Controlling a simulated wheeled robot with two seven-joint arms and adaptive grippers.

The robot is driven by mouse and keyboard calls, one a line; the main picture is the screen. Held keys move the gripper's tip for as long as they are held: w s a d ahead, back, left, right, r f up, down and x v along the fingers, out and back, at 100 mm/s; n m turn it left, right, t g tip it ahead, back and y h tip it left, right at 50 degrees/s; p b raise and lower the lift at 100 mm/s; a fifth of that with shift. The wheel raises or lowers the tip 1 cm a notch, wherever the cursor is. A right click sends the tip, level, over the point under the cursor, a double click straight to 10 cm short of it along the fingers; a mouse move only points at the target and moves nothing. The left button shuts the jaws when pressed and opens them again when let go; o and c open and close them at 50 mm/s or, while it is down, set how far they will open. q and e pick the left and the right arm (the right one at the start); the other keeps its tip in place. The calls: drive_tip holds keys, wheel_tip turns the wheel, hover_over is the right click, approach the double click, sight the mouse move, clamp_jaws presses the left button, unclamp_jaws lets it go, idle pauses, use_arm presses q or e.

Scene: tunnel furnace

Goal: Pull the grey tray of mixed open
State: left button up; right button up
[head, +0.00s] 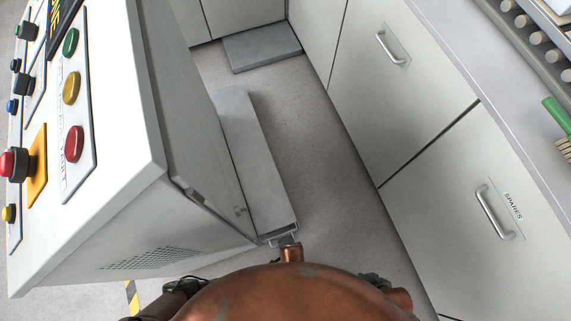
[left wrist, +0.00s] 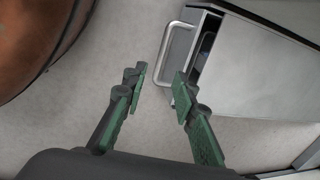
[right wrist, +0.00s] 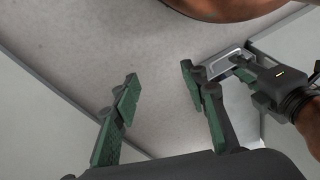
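A long low grey tray (head: 257,165) lies at floor level beside the white control cabinet. A metal handle (head: 283,238) is on its near end. In the left wrist view the tray (left wrist: 250,65) shows its silver handle (left wrist: 178,52) and a narrow opening behind its front, with something dark bluish inside. My left gripper (left wrist: 158,85) is open, its fingertips close to the handle's lower end; I cannot tell whether they touch. My right gripper (right wrist: 158,90) is open and empty over bare floor.
The control cabinet (head: 120,215) with several buttons stands on the left. Drawers, one labelled SPARES (head: 475,200), line the right under a worktop (head: 440,30). A flat grey slab (head: 262,46) lies at the back. The floor strip (head: 310,150) between is clear.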

use_arm(q)
wheel_tip(320, 180, down, 8)
drive_tip(key=w+b, duration=0.1)
drive_tip(key=b, duration=0.4)
drive_tip(key=shift+w+a+r, duration=0.2)
drive_tip(key=shift+a+r, duration=0.05)
drive_tip(key=shift+a, duration=0.05)
use_arm(e)
drive_tip(key=w+a+f+t+y, duration=0.1)
drive_tip(key=w+a+f+t, duration=0.2)
drive_tip(key=f, duration=0.5)
drive_tip(key=shift+w+a+t, duration=0.25)
drive_tip(key=shift+w+t, duration=0.35)
drive_tip(key=shift+w, duration=0.8)
use_arm(q)
drive_tip(key=shift+c, duration=0.7)
clamp_jaws()
use_arm(e)
drive_tip(key=shift+r, duration=0.1)
